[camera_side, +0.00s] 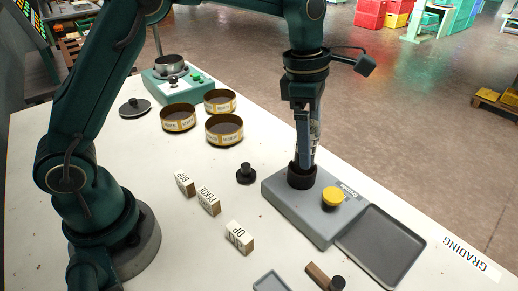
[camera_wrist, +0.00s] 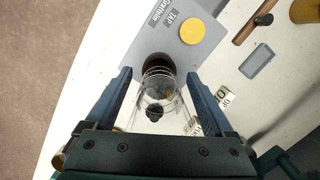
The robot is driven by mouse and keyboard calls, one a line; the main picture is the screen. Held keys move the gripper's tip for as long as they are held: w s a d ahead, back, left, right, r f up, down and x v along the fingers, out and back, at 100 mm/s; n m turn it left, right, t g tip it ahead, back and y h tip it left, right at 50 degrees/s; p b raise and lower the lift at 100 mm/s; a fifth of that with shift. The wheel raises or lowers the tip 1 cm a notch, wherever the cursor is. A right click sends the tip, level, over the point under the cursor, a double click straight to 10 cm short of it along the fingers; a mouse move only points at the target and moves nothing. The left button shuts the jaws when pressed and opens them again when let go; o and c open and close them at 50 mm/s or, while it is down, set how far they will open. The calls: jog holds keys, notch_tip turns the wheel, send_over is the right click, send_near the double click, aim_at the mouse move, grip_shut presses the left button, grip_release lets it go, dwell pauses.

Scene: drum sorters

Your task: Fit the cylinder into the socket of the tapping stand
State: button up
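A clear glass cylinder (camera_wrist: 158,98) stands upright over the dark round socket (camera_side: 301,177) of the grey tapping stand (camera_side: 305,213). Its far end lies within the socket's dark ring (camera_wrist: 157,63) in the wrist view; how deep it sits I cannot tell. In the side view the cylinder (camera_side: 315,131) is partly hidden by my fingers. My gripper (camera_wrist: 160,74) has one blue finger on each side of the cylinder, with a visible gap on both sides, so it looks open around it. In the side view my gripper (camera_side: 306,160) points straight down, fingertips just above the socket.
A yellow knob (camera_side: 332,196) is on the stand beside the socket. A dark tray (camera_side: 381,246) adjoins the stand. A black knobbed weight (camera_side: 246,173), labelled blocks (camera_side: 208,202), a wooden-handled tool (camera_side: 322,276) and several brass sieves (camera_side: 224,130) stand around on the white table.

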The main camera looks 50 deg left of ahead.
jog(key=shift+r, duration=0.15)
jog(key=r, duration=0.4)
jog(key=shift+s+a+r, duration=0.2)
jog(key=shift+a+r, duration=0.15)
jog(key=shift+r, duration=0.05)
jog(key=s+a+r+m+t+y, duration=0.2)
jog(key=s+a+r+m, duration=0.4)
jog(key=m, duration=0.4)
jog(key=s+f+m+t, duration=0.2)
jog(key=s+f+m, duration=0.4)
jog(key=s+m, duration=0.6)
jog(key=shift+a+f+m+t, duration=0.3)
jog(key=shift+a+f+m, duration=0.1)
jog(key=shift+m, duration=0.6)
